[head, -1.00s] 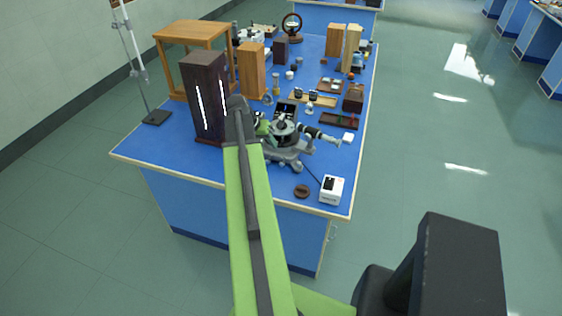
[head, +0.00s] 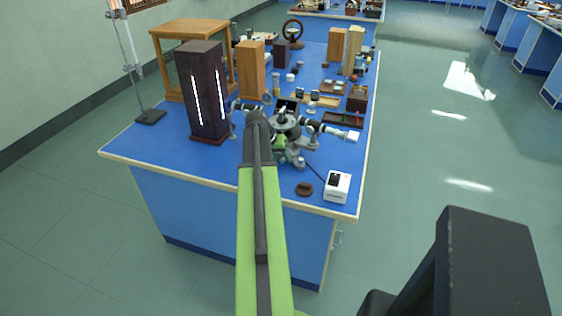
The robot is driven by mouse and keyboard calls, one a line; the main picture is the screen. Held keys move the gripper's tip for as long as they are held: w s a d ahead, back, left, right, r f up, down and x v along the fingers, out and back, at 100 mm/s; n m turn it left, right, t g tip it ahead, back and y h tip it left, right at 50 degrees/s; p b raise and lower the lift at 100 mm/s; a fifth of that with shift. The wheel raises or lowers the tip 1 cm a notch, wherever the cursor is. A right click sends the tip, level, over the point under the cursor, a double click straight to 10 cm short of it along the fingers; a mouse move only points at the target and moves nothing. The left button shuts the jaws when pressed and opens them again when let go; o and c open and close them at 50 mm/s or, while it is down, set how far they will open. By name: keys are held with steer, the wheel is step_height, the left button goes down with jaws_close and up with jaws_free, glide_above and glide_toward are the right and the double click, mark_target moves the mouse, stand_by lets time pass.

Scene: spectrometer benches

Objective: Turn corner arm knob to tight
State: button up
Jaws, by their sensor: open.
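A grey spectrometer (head: 296,157) with a round central table and dark tubes stands near the front of the blue bench. One tube (head: 338,132) points right, and another end shows left of my arm. My green arm reaches over the bench's front edge to the spectrometer. My gripper (head: 279,143) shows only as a small green part beside the spectrometer's left side, mostly hidden behind my arm; it is open. I cannot make out a corner arm knob; it is too small or hidden. I cannot tell whether the gripper touches the instrument.
A tall dark lamp housing (head: 204,92) with bright slits stands left of my arm. A white box (head: 337,187) and a brown round piece (head: 304,189) lie at the front right. Wooden blocks and trays fill the bench behind. The floor to the right is clear.

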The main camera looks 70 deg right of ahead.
jaws_close()
steer(key=shift+a, duration=0.1)
stand_by(0.3)
steer(key=shift+s+t+p, duration=0.25)
steer(key=shift+t+p, duration=0.05)
steer(key=shift+t, duration=0.7)
steer(key=shift+s+m+t+y+b, duration=0.2)
steer(key=shift+m+t, duration=0.1)
steer(key=shift+t, duration=0.55)
steer(key=shift+s+m+t+y+b, duration=0.15)
steer(key=shift+m+t, duration=0.15)
steer(key=shift+t, duration=0.55)
jaws_free()
